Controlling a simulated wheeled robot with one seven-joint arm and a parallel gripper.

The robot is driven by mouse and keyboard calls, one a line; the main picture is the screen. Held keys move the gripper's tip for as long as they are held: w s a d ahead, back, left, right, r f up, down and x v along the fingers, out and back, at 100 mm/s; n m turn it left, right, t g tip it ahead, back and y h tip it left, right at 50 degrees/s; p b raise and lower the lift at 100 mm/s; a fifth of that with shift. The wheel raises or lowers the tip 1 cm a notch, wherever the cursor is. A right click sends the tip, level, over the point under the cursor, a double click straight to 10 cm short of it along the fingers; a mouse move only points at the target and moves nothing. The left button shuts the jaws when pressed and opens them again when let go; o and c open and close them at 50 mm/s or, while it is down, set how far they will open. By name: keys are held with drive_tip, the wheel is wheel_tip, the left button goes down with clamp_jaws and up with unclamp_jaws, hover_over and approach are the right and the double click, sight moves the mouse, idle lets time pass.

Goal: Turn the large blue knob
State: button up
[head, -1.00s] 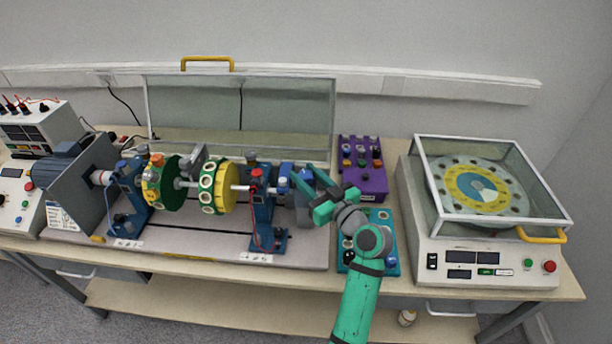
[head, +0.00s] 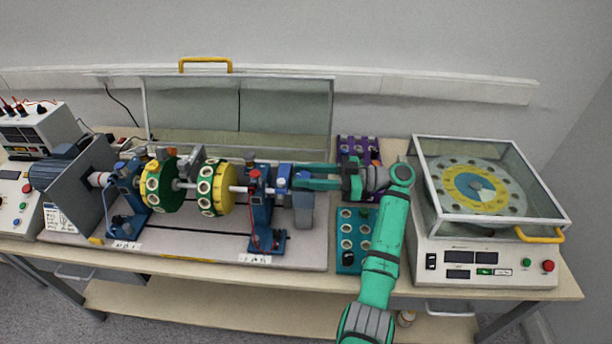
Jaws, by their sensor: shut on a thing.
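The large blue knob (head: 284,171) is at the right end of the shaft rig, just right of the blue bearing stand (head: 262,205). My green gripper (head: 296,175) comes in from the right, lying level. Its two long fingers point left, one farther back and one nearer, and their tips are at the knob. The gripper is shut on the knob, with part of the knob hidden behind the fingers. A grey block (head: 304,208) sits just below and in front of the fingers.
A shaft with green-and-yellow discs (head: 214,188) lies left of the knob. A teal panel (head: 350,262) and a purple control box (head: 346,146) lie near my arm, partly hidden by it. A glass-lidded machine (head: 487,262) stands right. A raised clear guard (head: 240,110) stands behind the rig.

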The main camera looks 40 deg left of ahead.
drive_tip(key=shift+n+g+h, duration=0.8)
drive_tip(key=shift+n+g, duration=0.1)
drive_tip(key=shift+g, duration=0.2)
drive_tip(key=shift+a+f+g, duration=0.1)
drive_tip(key=shift+g, duration=0.2)
drive_tip(key=shift+s+f+n+g+h, duration=0.15)
drive_tip(key=shift+n+g+h, duration=0.15)
drive_tip(key=shift+n+h, duration=0.25)
drive_tip(key=o, duration=0.8)
